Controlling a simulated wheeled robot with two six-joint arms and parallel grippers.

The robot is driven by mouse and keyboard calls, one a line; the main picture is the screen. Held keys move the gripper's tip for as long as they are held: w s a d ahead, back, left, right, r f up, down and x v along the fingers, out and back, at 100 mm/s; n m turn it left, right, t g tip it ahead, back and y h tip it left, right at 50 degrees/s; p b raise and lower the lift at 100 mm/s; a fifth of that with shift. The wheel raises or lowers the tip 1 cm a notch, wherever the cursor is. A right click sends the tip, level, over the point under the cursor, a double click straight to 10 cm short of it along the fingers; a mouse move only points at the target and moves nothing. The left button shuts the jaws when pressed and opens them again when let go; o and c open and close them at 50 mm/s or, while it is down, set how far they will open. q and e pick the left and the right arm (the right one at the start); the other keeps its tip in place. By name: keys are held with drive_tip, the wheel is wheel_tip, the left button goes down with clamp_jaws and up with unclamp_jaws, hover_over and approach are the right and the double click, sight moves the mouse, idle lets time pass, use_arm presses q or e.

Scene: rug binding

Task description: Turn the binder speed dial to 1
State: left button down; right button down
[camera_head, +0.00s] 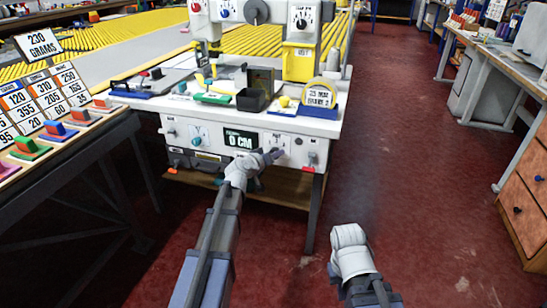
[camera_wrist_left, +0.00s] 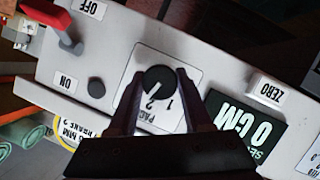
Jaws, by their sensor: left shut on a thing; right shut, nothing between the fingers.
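In the left wrist view, a round black dial (camera_wrist_left: 158,82) sits on a white plate marked "1" and "2", with a partly hidden word starting "PAC". Its short white pointer mark seems to lean toward the "2" side. My left gripper (camera_wrist_left: 150,96) has its two dark fingers closed on either side of the dial. In the head view, my left gripper (camera_head: 273,155) reaches the front panel of the white machine (camera_head: 330,127), and it hides the dial. My right gripper (camera_head: 348,236) is shut and empty above the red floor.
A table with colored blocks (camera_head: 58,130) stands left. The red floor (camera_head: 420,170) is open on the right.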

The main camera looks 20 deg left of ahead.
use_arm(q)
drive_tip(key=shift+f+n+t+h+b, duration=0.1)
drive_tip(key=shift+n+t+h+b, duration=0.5)
drive_tip(key=shift+n+b, duration=0.8)
drive_tip(key=shift+f+n+t+h+b, duration=0.1)
drive_tip(key=shift+n+t+h+b, duration=0.15)
drive_tip(key=shift+n+h+b, duration=1.15)
drive_tip(key=shift+n+t+h+b, duration=0.2)
drive_tip(key=shift+n+t+b, duration=0.45)
drive_tip(key=shift+n, duration=1.35)
drive_tip(key=shift+c, duration=1.6)
unclamp_jaws()
drive_tip(key=v, duration=0.7)
drive_tip(key=shift+s+a+r, duration=0.2)
drive_tip(key=shift+s, duration=0.15)
